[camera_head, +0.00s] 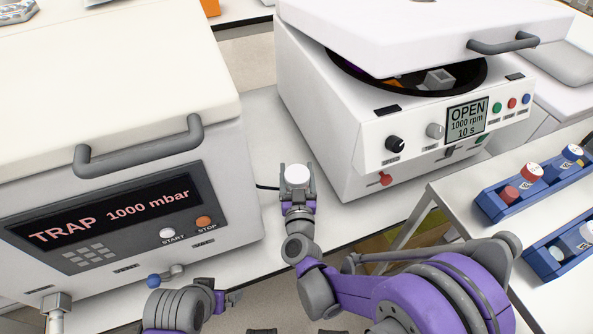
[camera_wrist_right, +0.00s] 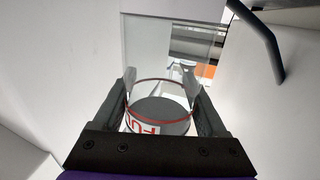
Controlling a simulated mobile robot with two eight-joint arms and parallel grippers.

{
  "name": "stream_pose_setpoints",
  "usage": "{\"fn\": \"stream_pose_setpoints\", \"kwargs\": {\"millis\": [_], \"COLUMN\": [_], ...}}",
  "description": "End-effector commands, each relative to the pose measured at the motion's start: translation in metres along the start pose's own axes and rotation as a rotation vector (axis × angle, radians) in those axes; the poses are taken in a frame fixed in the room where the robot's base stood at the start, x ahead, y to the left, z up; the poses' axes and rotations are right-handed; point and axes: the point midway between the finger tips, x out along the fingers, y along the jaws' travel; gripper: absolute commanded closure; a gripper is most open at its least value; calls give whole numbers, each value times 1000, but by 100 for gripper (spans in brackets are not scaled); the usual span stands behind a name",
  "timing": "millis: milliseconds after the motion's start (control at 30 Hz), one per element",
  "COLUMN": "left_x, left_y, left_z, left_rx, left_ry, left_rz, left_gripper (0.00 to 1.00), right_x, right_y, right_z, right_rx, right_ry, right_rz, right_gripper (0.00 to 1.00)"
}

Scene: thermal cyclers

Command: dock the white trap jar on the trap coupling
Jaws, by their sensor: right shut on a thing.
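My right gripper (camera_head: 297,185) is shut on the white trap jar (camera_head: 297,173), whose round white top shows between the fingers. It holds the jar in the gap between the trap machine and the centrifuge. In the right wrist view the jar (camera_wrist_right: 160,112) looks clear-walled, with a red ring, a grey disc and a partly hidden red-lettered label. The trap machine (camera_head: 125,135) reads "TRAP 1000 mbar". A small fitting with a blue knob (camera_head: 153,281) sits at its lower front; I cannot tell whether this is the coupling. My left gripper (camera_head: 230,299) is low in front, its jaws unclear.
The centrifuge (camera_head: 345,130) stands right of the jar, lid raised, display reading "OPEN". Blue racks (camera_head: 490,205) with capped jars stand on the right-hand table. A grey pipe fitting (camera_head: 57,304) is at lower left. A narrow strip of bench (camera_head: 262,135) is bare between the machines.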

Motion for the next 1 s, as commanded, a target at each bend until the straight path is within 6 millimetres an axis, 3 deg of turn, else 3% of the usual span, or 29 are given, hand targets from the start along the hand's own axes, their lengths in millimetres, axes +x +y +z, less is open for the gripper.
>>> {"fn": "stream_pose_setpoints", "kwargs": {"millis": [467, 500, 533, 833, 1000], "left_x": [9, 8, 8, 8, 8], "left_y": [0, 0, 0, 0, 0], "left_z": [2, 2, 2, 2, 2], "left_rx": [0, 0, 0, 0, 0], "left_ry": [-2, -2, -2, -2, -2], "left_rz": [0, 0, 0, 0, 0], "left_gripper": [0, 0, 0, 0, 0], "right_x": [0, 0, 0, 0, -10], "right_y": [0, 0, 0, 0, 0], "right_z": [11, 10, 10, 10, 10], "right_rx": [0, 0, 0, 0, 1], "right_ry": [0, 0, 0, 0, 0], "right_rz": [0, 0, 0, 0, -1], "right_gripper": [90, 20, 15, 13, 13]}}
